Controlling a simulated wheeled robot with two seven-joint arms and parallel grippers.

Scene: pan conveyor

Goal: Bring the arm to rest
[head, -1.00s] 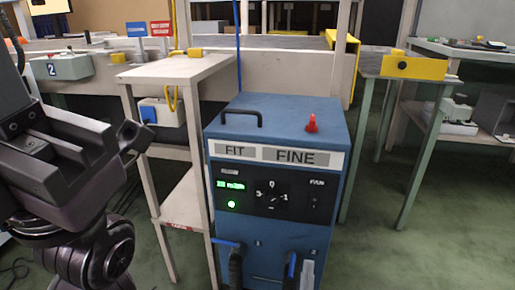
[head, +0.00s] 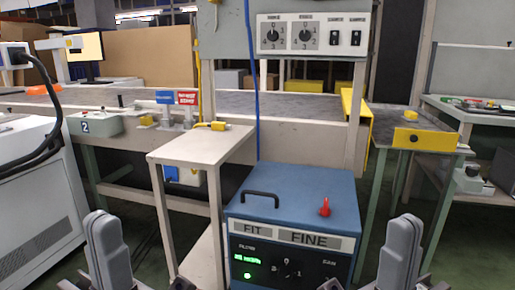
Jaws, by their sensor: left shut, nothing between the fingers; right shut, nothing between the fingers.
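Both my arms stand low at the bottom of the head view, one on each side, with their grey links upright. My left gripper (head: 181,284) shows only as a small dark part at the bottom edge, left of the blue cabinet. My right gripper (head: 331,285) shows as a similar dark part at the bottom edge, before the cabinet's lower right. Both are shut and empty; most of each is cut off by the frame.
The blue cabinet (head: 290,195) with a black handle and red knob stands in front of me. A narrow pale table (head: 195,146) stands left of it. A conveyor (head: 270,104) runs behind. A white machine (head: 35,170) is at left, a yellow-edged table (head: 425,142) at right.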

